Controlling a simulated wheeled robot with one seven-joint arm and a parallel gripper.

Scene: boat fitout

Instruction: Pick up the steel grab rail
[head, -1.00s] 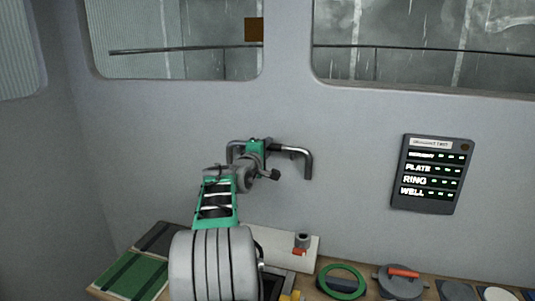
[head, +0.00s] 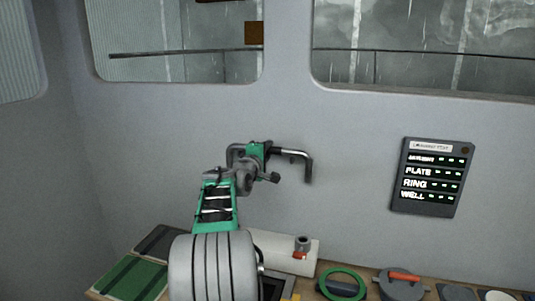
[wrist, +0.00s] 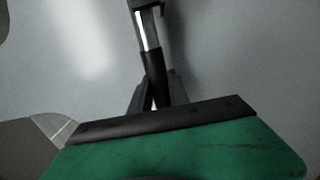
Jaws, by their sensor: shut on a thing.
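The steel grab rail (head: 296,152) is a grey U-shaped bar with bent ends and a dark section along its middle. In the head view it is in front of the grey wall, about level, with its right end pointing down. My gripper (head: 260,152) is shut on the rail left of its middle. In the wrist view the rail (wrist: 149,35) runs down from the top edge to my gripper (wrist: 156,98), whose dark fingers are partly hidden behind the green and black housing. I cannot tell whether the rail touches the wall.
Below is a wooden bench with a green mat (head: 132,277), a pale board (head: 270,247), a green ring (head: 359,276) and a grey disc with a red handle (head: 403,275). A dark display panel (head: 432,176) is on the wall at right. Windows are above.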

